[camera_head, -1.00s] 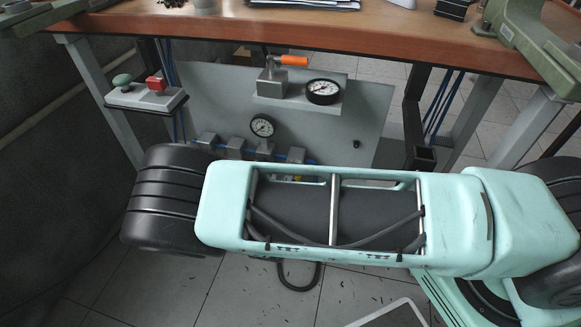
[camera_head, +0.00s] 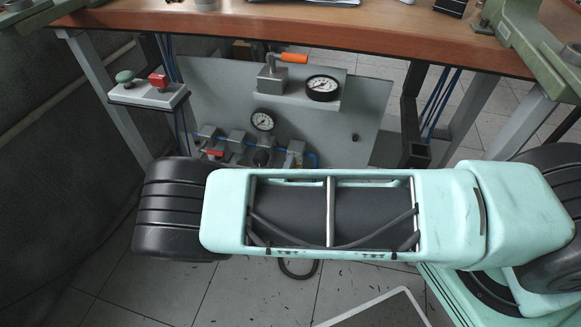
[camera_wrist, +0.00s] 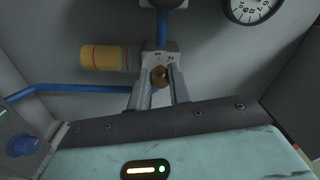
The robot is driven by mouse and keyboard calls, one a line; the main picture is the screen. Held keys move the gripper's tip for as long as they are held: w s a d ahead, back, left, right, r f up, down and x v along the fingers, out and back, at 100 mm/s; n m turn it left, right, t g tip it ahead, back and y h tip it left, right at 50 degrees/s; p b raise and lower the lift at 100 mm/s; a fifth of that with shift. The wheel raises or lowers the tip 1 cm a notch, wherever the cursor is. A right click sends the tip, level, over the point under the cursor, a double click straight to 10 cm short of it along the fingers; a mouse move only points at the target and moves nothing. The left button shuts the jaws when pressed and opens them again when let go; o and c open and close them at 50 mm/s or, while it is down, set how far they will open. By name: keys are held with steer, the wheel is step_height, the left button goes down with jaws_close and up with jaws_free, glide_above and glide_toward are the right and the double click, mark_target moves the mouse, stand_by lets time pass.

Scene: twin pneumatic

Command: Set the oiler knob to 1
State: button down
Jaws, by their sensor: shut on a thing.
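The oiler knob (camera_wrist: 160,77) is a small round brass-coloured knob on the front of a grey block (camera_wrist: 162,56), in the middle of the wrist view. Small dial marks show on the block above the knob, too small to read. My gripper (camera_wrist: 161,88) is shut on the knob, with one grey finger on each side. In the head view my gripper is hidden behind my own arm. The row of grey pneumatic units (camera_head: 238,141) shows there at the bottom of the panel, partly covered by my arm.
A yellow-orange cylinder (camera_wrist: 103,57) lies left of the block, with blue tubing (camera_wrist: 62,89) below it. A pressure gauge (camera_wrist: 250,8) is at the upper right. In the head view the wooden bench top (camera_head: 330,22) overhangs the grey panel (camera_head: 360,110).

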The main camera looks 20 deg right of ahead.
steer(key=shift+f, duration=0.1)
steer(key=c, duration=1.3)
jaws_free()
steer(key=p+v, duration=0.1)
steer(key=v, duration=1.6)
steer(key=shift+s+a, duration=0.15)
steer(key=shift+s, duration=0.05)
